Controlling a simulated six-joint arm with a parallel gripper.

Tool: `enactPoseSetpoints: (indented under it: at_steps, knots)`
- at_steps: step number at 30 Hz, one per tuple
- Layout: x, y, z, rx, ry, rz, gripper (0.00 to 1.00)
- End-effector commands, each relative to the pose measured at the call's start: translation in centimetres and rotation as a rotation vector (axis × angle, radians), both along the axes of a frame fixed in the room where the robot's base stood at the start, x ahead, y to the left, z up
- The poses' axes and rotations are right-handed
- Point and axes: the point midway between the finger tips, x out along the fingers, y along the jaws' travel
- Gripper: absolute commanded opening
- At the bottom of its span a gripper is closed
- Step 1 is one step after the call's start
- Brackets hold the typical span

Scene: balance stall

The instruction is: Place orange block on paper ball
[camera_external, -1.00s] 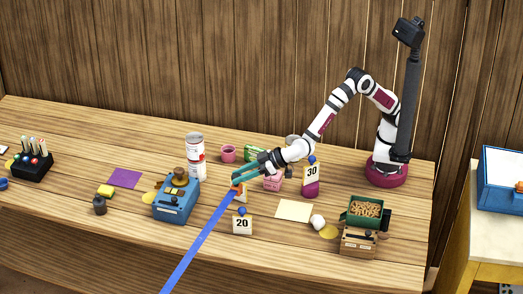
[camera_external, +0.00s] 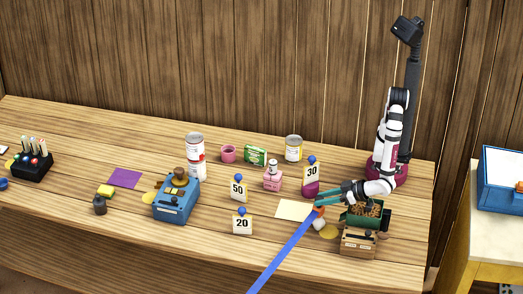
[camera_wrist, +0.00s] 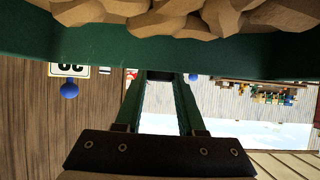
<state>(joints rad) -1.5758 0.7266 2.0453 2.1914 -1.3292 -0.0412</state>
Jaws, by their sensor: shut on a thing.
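My gripper (camera_external: 318,206) has green fingers shut on the orange block (camera_external: 319,211), of which only a small patch shows. The gripper reaches left from my arm, low over the right part of the table. The white paper ball (camera_external: 319,224) appears just below the block in the external view; I cannot tell whether they touch. In the wrist view the two green fingers of my gripper (camera_wrist: 163,78) run up the middle, and the block is not clearly visible there.
A long blue strip (camera_external: 282,257) runs from the gripper past the front edge. A green bin of brown pieces (camera_external: 354,219) stands under my wrist, with a wooden box (camera_external: 358,242) in front. A yellow disc (camera_external: 330,232) and cream sheet (camera_external: 292,209) lie nearby.

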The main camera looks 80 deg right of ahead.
Motion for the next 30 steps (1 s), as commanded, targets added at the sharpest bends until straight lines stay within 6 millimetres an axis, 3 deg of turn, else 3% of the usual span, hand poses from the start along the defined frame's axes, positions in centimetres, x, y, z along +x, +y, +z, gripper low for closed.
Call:
enactPoseSetpoints:
  at_steps: [11,12,16,26,30]
  knots:
    - [0.0,0.0,-0.6,0.001,0.0,0.0,0.0]
    - [0.0,0.0,-0.6,0.002,0.001,-0.001,0.46]
    - [0.0,0.0,-0.6,0.002,0.001,-0.001,0.68]
    - [-0.2,0.1,-0.1,0.003,0.001,0.001,0.68]
    - [-3.1,0.4,1.5,0.006,0.001,0.006,0.68]
